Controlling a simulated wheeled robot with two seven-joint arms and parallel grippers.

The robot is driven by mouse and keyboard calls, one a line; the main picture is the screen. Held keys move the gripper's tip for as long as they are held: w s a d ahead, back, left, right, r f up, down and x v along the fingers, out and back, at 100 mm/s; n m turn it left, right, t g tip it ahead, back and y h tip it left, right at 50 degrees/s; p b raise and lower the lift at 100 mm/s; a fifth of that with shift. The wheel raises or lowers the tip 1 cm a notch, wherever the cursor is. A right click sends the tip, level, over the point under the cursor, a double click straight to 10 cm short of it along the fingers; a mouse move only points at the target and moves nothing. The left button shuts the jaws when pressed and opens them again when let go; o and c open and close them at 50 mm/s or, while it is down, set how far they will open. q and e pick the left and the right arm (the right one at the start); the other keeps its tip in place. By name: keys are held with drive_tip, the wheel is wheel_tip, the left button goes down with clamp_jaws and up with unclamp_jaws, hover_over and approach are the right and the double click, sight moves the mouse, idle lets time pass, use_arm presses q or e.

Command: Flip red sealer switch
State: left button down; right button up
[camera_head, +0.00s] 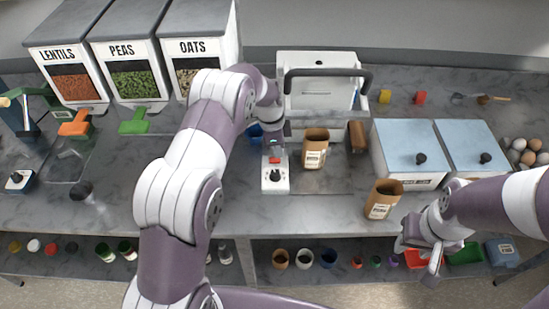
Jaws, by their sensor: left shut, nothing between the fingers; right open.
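The red switch (276,160) sits at the back end of a small white control box (275,185), which also has a black knob in front. My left gripper (273,147) is shut and empty, pointing down right at the red switch. I cannot tell whether its tips touch the switch. A white machine with a black bar handle (318,90), likely the sealer, stands behind. My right gripper (422,255) is open and empty, low at the right beyond the counter's front edge, over the shelf.
An open kraft bag (314,150) stands right of the control box, and another (383,200) near the front edge. Two blue-lidded containers (408,140) stand at the right. Lentils, peas and oats dispensers (130,75) stand at the back left.

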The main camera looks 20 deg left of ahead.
use_arm(q)
drive_tip(key=shift+s+f+b, duration=0.1)
drive_tip(key=shift+f+b, duration=0.6)
drive_tip(key=shift+f, duration=0.3)
idle(0.4)
drive_tip(key=shift+r, duration=0.2)
drive_tip(key=shift+r+p, duration=0.3)
drive_tip(key=shift+p, duration=0.05)
wheel_tip(320, 180, up, 6)
drive_tip(key=p, duration=0.3)
drive_tip(key=shift+p, duration=0.3)
